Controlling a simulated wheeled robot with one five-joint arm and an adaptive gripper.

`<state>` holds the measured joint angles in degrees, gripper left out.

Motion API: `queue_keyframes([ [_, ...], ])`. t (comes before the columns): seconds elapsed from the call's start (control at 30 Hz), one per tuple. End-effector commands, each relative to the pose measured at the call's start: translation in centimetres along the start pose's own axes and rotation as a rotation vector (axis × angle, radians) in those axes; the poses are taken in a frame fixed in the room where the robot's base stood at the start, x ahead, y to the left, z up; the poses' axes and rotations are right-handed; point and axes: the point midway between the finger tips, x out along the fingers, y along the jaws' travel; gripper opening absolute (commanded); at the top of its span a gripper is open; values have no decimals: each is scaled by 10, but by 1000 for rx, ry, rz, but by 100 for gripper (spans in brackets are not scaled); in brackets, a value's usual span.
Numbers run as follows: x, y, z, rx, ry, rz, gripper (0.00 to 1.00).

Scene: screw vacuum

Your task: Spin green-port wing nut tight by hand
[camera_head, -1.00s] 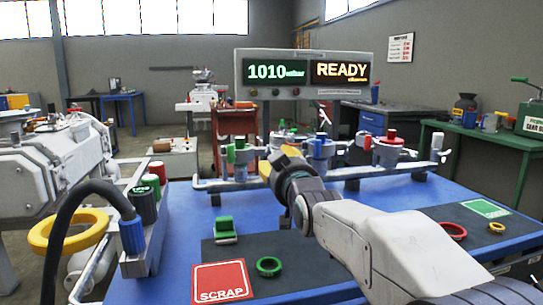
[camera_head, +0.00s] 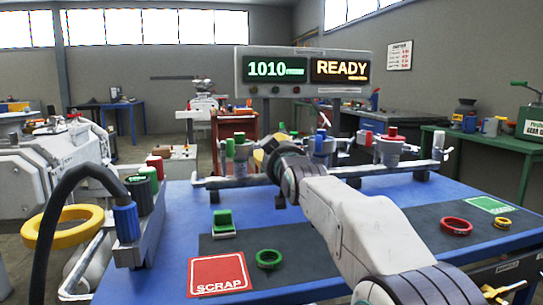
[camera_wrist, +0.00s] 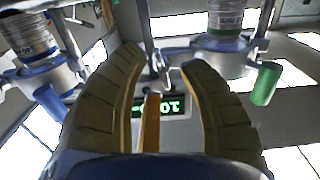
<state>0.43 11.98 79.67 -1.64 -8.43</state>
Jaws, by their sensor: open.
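The green port (camera_head: 240,153) stands at the left end of the pipe manifold in the head view, with green parts on it. In the wrist view its flange (camera_wrist: 222,45) with a green band is at upper right, and a green cylinder-shaped piece (camera_wrist: 265,84) sticks out beside it. I cannot tell the wing nut's shape clearly. My gripper (camera_wrist: 160,66) is open, with its two curved fingers apart and nothing gripped between them. The green piece is outside the fingers, to the right in that view. In the head view my arm mostly hides the gripper, just right of the green port.
The blue port (camera_head: 319,147) and red port (camera_head: 391,147) stand further right. A red ring (camera_head: 456,226) lies at right. The display (camera_head: 305,71) reads 1010 and READY.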

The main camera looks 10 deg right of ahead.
Motion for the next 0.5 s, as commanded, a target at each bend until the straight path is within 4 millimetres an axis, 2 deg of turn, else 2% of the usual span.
queue_keyframes([
  [0.2,10,0,0,0,0,0,37],
  [0.5,12,0,0,0,0,0,37],
])
